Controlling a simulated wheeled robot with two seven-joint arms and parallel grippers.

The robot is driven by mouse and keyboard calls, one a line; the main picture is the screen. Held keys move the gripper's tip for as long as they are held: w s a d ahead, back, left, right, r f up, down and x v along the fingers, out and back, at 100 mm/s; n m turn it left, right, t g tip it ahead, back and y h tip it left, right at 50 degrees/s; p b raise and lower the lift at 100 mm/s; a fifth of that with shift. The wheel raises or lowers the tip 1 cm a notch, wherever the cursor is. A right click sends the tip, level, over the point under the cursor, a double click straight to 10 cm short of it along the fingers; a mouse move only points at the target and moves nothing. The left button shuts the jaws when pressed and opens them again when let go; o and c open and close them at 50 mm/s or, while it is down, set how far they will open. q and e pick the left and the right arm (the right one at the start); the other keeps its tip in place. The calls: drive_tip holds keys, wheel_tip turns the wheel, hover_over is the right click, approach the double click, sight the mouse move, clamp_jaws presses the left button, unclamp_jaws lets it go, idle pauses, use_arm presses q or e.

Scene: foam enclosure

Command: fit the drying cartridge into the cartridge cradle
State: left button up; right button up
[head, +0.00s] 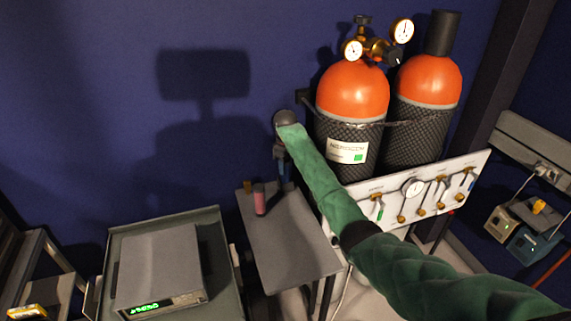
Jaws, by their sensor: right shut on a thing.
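My right arm, in a green sleeve, reaches in from the lower right. My right gripper (283,172) points down over the back right part of a small grey table (288,240). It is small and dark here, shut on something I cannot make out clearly. A pink cylinder (260,199) with a dark lower part stands upright on the table, just left of the gripper and apart from it. It may be the drying cartridge, but I cannot be sure. A small brass-coloured piece (248,187) is behind it. I cannot pick out the cartridge cradle. My left gripper is not in view.
Two orange gas cylinders (352,92) with gauges stand behind a white valve panel (415,190), close right of the gripper. A grey instrument (158,268) sits on a cart (212,222) at left. The front of the small table is clear.

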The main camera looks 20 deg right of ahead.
drive_tip(key=shift+f, duration=0.15)
drive_tip(key=o, duration=1.1)
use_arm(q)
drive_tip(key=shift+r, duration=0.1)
use_arm(e)
wheel_tip(320, 180, up, 12)
drive_tip(key=b, duration=0.4)
drive_tip(key=shift+d+f, duration=0.1)
drive_tip(key=shift+f, duration=0.15)
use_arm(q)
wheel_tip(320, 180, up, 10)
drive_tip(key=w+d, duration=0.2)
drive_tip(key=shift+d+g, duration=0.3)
use_arm(e)
drive_tip(key=shift+r, duration=0.4)
